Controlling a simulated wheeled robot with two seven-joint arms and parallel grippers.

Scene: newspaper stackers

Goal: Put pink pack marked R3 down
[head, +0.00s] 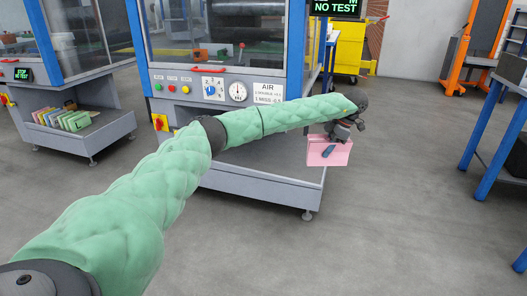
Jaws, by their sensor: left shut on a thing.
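My left arm reaches across the head view from the lower left, and my left gripper (338,135) is at its far end. It is shut on a pink pack (322,154), which hangs below it near the front right corner of the middle machine. A small dark blue mark shows on the pack's face; I cannot read it. The pack's upper edge is partly hidden by the gripper. My right gripper is not in view.
The middle machine's lower shelf (245,180) is partly behind my arm. The left machine's shelf (95,137) holds several coloured packs (68,119). A blue-legged table (481,130) stands at right. Grey floor (400,215) between is clear.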

